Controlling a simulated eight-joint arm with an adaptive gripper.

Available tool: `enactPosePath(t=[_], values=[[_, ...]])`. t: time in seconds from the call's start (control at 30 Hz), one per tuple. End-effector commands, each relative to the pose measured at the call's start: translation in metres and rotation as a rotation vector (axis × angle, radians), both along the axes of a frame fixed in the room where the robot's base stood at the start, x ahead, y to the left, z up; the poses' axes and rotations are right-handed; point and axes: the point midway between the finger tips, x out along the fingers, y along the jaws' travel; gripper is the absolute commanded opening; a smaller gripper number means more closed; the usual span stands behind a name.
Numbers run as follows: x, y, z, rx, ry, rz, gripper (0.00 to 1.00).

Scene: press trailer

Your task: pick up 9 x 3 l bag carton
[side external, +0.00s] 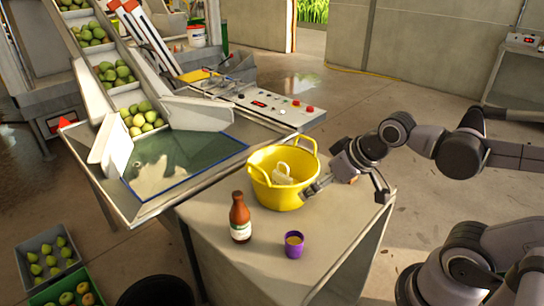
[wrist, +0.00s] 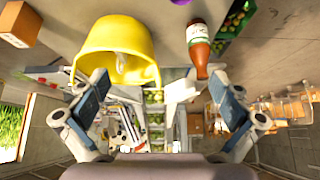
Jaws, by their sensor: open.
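A small brown carton (wrist: 18,22) shows in the upper left corner of the wrist view, partly cut off by the frame edge. Any print on it is too small to read. In the side view only a bit of brown (side external: 353,180) shows behind my gripper, at the table's right side. My gripper (side external: 345,192) is open and empty, above the table's right part beside the yellow tub (side external: 270,195). In the wrist view my gripper's fingers (wrist: 158,88) are spread wide, and the carton lies outside them, beyond the left finger.
The tub stands on the table (side external: 285,245), with a pale object inside. A brown bottle (side external: 240,218) and a purple cup (side external: 293,244) stand in front of it. A fruit chute and washing basin (side external: 185,160) adjoin on the left. The table's front right part is clear.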

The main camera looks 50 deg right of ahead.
Motion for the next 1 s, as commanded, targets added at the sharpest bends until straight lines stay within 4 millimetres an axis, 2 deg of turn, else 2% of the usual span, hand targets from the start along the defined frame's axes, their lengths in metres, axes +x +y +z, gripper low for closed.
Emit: enactPosePath(t=[0.2,0.27,0.67,0.87,1.0], values=[[-0.003,0.009,-0.005,-0.022,-0.009,0.055,1.00],[-0.003,0.008,-0.005,-0.021,-0.009,0.053,0.85],[-0.002,0.006,-0.004,-0.016,-0.004,0.039,0.85],[0.016,-0.016,0.006,0.030,0.047,-0.093,0.85],[0.038,-0.046,0.014,0.090,0.110,-0.260,0.85]])
